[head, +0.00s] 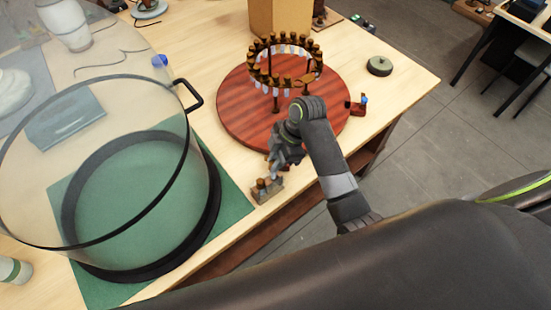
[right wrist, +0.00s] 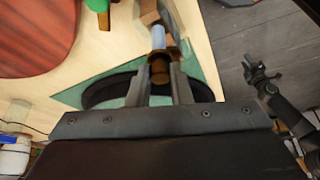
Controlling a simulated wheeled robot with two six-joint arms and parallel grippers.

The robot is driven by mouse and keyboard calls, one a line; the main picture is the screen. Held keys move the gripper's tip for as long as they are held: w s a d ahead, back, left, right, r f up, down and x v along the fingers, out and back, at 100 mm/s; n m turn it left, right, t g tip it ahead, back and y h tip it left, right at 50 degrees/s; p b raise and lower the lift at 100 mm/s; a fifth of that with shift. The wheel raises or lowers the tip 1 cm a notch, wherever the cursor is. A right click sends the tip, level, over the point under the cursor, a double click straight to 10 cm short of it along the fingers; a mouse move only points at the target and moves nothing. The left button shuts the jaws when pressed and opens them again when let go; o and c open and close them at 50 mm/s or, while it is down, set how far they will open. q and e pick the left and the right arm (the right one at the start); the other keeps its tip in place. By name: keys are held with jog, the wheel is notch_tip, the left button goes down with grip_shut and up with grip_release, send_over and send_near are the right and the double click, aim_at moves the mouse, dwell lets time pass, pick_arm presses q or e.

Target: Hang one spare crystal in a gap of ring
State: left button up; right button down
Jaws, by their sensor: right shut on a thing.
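The ring (head: 285,65) stands on posts above a round red wooden turntable (head: 240,125). It carries several brown knobs, with pale crystals hanging below; its gaps are too small to make out. My right gripper (head: 273,167) is between the turntable and the table's front edge, low over a small rack (head: 267,191) with brown-capped pieces. In the right wrist view my right gripper (right wrist: 160,82) is shut on the brown cap of a spare crystal, whose pale blue body (right wrist: 159,40) sticks out beyond the fingers. Whether it touches the rack is unclear. What seems my left gripper (right wrist: 262,72) hangs over the floor.
A large clear dome with a black rim and handle (head: 190,95) stands left, over a green mat (head: 233,205). A small brown block with a blue part (head: 357,104) is at the turntable's right edge.

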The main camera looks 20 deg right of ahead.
jog(key=shift+r, duration=2.5)
